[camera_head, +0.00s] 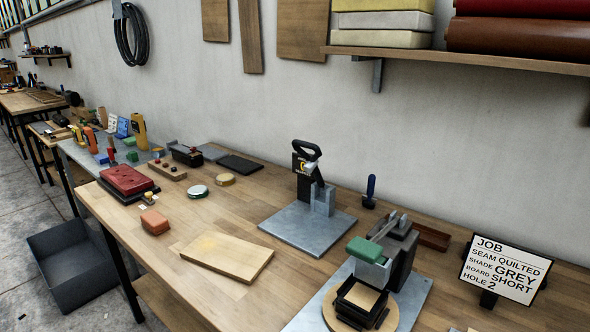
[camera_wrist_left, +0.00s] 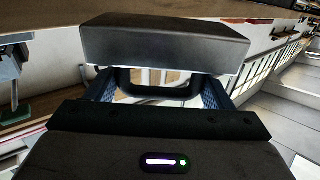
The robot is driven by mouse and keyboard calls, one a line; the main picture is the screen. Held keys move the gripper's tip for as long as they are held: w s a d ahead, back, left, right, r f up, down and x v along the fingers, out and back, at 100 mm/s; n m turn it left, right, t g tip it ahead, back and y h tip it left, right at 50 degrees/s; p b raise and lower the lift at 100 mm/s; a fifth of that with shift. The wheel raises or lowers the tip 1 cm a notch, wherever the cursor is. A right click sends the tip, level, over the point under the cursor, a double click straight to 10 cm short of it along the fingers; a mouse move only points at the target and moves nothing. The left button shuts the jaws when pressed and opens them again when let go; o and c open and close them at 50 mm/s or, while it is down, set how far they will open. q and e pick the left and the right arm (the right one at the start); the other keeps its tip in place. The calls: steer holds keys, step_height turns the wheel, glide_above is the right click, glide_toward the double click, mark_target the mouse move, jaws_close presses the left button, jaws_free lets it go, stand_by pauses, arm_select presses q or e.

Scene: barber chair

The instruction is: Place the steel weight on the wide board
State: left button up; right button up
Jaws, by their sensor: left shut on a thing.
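The steel weight (camera_wrist_left: 165,42) is a dark grey block with a black bar handle, seen close up in the left wrist view. My left gripper (camera_wrist_left: 158,92) is shut on its handle, with a blue textured finger at each end of the bar. The block lies just beyond the fingertips. A flat, light wooden board (camera_head: 227,258) lies bare on the bench in the head view; I take it as the wide board. Neither gripper shows in the head view, so the distance from the weight to the board cannot be told. My right gripper is not in view.
An orange-brown block (camera_head: 154,222) lies left of the board. A steel plate with an upright black-handled tool (camera_head: 306,225) stands to its right. A press fixture (camera_head: 375,262) and a job sign (camera_head: 505,268) are at right. A grey bin (camera_head: 72,262) sits on the floor.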

arm_select(q)
steer(key=shift+s+f, duration=0.25)
steer(key=shift+s, duration=0.1)
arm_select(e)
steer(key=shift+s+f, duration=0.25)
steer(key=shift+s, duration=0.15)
